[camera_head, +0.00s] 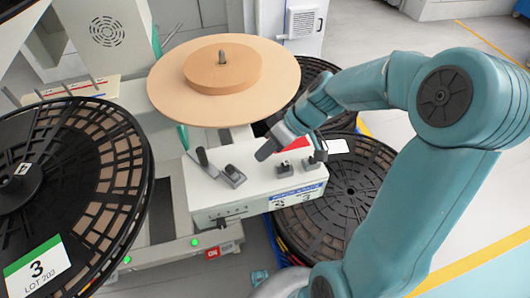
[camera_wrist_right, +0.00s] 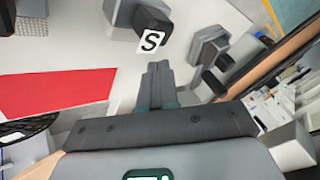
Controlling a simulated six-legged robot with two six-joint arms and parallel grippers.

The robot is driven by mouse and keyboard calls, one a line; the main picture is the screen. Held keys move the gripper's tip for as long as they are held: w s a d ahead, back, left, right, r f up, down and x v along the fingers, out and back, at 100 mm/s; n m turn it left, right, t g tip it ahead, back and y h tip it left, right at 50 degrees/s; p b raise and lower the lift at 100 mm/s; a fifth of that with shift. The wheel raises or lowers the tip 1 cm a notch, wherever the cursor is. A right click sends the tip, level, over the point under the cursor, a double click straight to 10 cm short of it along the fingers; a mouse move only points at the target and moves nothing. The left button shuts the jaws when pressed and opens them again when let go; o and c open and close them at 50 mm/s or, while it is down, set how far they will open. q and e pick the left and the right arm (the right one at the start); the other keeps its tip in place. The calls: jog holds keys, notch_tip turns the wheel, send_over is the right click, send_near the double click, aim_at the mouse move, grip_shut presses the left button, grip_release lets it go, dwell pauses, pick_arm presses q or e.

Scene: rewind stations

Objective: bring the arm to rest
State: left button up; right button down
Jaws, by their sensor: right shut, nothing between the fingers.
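My right arm (camera_head: 405,215) comes in from the right in the head view and bends down to the control box. My right gripper (camera_head: 266,151) is above the white control box (camera_head: 205,208), close to its top. In the wrist view the fingers (camera_wrist_right: 157,70) are shut together with nothing between them. They point at the panel, near a dark knob with an S label (camera_wrist_right: 151,41). I cannot tell whether the fingertips touch the panel. My left gripper is not in view.
A lever switch (camera_head: 217,168) and small knobs stand on the control box, with a red patch beside the gripper. A tan disc (camera_head: 160,88) on a spindle is behind. Black reels stand at left (camera_head: 100,190) and lie at right (camera_head: 345,210). Grey floor is free at far right.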

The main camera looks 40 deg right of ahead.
jog(key=p+v, duration=0.1)
jog(key=v, duration=0.8)
jog(key=shift+r+p, duration=0.2)
jog(key=shift+p, duration=0.1)
jog(key=shift+a, duration=0.15)
